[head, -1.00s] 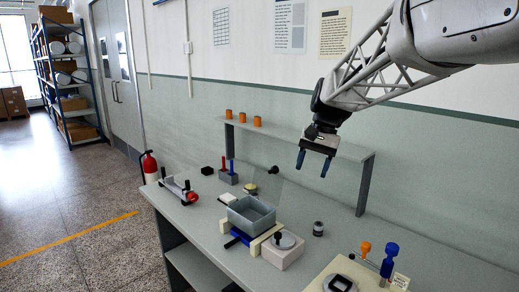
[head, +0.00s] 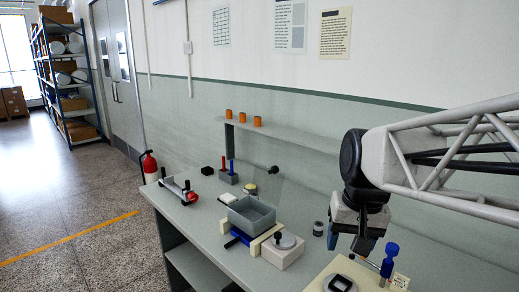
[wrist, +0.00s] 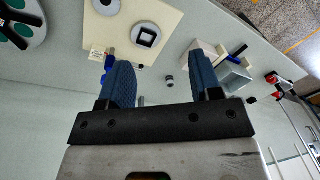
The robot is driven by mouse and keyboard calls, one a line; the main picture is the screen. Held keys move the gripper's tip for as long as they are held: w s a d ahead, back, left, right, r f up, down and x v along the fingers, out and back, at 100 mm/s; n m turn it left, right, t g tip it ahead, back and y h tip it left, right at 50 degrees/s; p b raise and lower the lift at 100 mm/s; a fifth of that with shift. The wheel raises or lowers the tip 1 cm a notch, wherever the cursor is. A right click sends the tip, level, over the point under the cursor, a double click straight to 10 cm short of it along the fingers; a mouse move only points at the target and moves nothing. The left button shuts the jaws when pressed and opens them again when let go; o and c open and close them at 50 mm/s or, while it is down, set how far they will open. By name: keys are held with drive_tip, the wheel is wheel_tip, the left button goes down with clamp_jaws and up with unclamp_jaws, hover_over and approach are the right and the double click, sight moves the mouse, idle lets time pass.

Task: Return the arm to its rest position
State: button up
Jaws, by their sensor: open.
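My gripper (head: 348,246) is low over the right part of the bench in the head view. It points down, a little left of and behind the blue-topped post (head: 390,257). In the wrist view my gripper (wrist: 161,66) shows two blue fingers spread apart with nothing between them. My arm's lattice link reaches in from the right edge. The bench (head: 212,240) lies below.
A cream board (head: 318,284) with a square-holed disc (head: 340,284) is at the front right. A grey open box (head: 251,213) and a white block (head: 283,254) stand mid-bench. A shelf (head: 275,140) bearing orange cylinders runs along the back. Air above the bench's left half is clear.

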drive_tip(key=s+d+f+n+t+h, duration=0.1)
drive_tip(key=s+f, duration=0.5)
drive_tip(key=s, duration=0.4)
drive_tip(key=shift+d+t, duration=0.2)
drive_tip(key=shift+t, duration=0.1)
